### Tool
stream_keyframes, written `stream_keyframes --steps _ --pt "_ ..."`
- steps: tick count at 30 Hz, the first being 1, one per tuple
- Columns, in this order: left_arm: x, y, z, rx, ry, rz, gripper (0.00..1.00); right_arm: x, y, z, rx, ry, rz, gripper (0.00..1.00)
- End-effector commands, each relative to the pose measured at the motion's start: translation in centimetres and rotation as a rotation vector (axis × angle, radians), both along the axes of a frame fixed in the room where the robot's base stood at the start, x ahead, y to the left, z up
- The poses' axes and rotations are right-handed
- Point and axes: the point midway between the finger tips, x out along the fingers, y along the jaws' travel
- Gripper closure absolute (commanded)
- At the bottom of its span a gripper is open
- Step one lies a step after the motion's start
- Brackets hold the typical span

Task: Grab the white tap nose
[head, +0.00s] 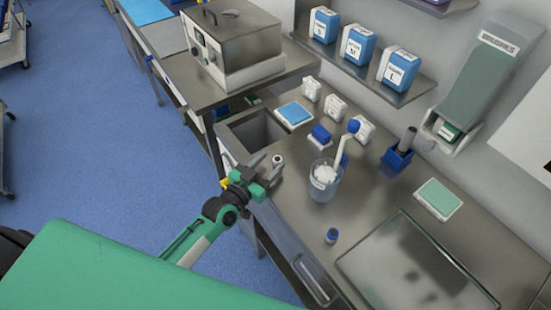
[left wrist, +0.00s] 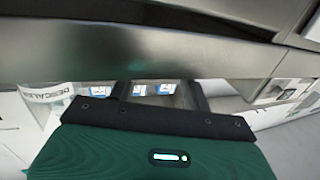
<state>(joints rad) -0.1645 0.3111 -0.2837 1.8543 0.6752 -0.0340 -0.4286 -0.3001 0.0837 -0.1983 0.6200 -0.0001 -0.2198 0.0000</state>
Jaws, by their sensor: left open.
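A small white round piece with a dark centre (head: 277,160), which looks like the white tap nose, shows at the near edge of the steel counter, beside the sink opening. My left gripper (head: 266,169) is open and empty, just left of and below it in the head view. I cannot tell whether they touch. In the left wrist view, the two dark fingers of the left gripper (left wrist: 160,90) are apart with nothing between them. The tap nose cannot be made out there. My right gripper is not in view.
The sink (head: 262,132) lies behind the gripper. A steel device (head: 232,40) stands at the back.

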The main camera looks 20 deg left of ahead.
Motion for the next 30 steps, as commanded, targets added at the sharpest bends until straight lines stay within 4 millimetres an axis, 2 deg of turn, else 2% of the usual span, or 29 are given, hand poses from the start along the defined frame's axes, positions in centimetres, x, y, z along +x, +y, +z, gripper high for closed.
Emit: stream_keyframes --steps 2,7,16,23,30 --pt "1.2 -0.7 0.9 -0.002 -0.002 0.000 0.51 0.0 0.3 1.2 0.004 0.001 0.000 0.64" --pt "2.8 -1.2 0.5 -0.001 -0.001 0.000 0.51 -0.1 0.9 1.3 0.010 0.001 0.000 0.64" --pt "3.1 -1.4 0.4 0.000 -0.001 0.000 0.51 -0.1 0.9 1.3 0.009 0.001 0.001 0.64" --pt "3.1 -1.4 0.4 0.000 0.000 0.000 0.97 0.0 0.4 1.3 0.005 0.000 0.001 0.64" --pt "3.1 -1.4 0.4 0.000 0.000 0.000 0.98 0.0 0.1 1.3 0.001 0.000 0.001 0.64"
